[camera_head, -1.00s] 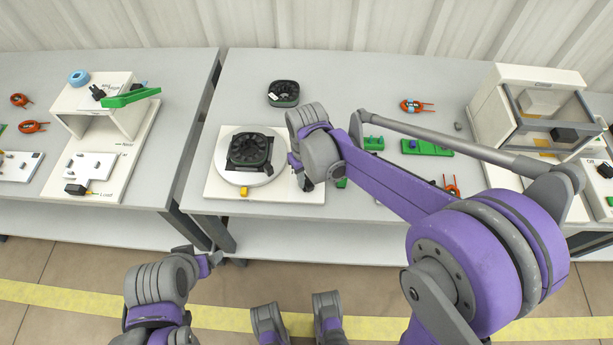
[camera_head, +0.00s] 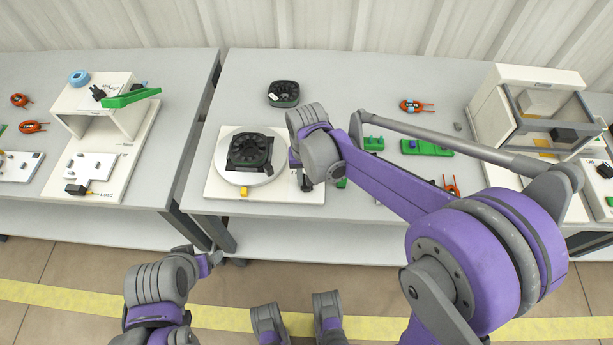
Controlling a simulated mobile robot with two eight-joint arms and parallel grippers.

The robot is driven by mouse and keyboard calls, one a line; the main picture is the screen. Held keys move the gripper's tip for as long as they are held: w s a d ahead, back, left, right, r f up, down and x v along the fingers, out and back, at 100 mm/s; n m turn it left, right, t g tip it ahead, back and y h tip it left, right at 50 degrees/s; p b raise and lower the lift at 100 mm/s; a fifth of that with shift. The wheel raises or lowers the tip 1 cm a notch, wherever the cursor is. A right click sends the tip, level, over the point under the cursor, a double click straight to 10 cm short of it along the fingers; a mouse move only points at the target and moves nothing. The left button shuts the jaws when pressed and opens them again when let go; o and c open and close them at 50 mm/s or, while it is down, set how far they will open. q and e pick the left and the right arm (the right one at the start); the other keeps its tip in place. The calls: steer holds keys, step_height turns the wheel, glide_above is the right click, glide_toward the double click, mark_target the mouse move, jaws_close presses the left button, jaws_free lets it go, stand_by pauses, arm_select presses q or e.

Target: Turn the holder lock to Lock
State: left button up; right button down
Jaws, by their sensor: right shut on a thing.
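The holder is a white square base (camera_head: 222,188) with a round white turntable (camera_head: 226,171) that carries a black round part (camera_head: 250,151). My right gripper (camera_head: 301,170) is at the right edge of the base, pointing down and mostly hidden behind my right wrist. It is shut on the holder lock (camera_head: 306,184), of which only a small dark piece shows below the wrist. The lock's markings are hidden. My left gripper (camera_head: 213,260) hangs low in front of the tables, away from the holder; its jaws are too small to read.
A yellow block (camera_head: 244,193) sits at the base's front edge. Another black round part (camera_head: 283,93) lies behind. Green pieces (camera_head: 427,147) are to the right, beneath my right arm. A white station (camera_head: 98,112) stands on the left table, across a gap.

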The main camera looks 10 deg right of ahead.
steer(key=m, duration=0.4)
steer(key=shift+m, duration=2.2)
steer(key=c, duration=0.7)
jaws_free()
step_height(320, 180, up, 11)
steer(key=shift+f+p, duration=0.1)
steer(key=shift+p, duration=0.8)
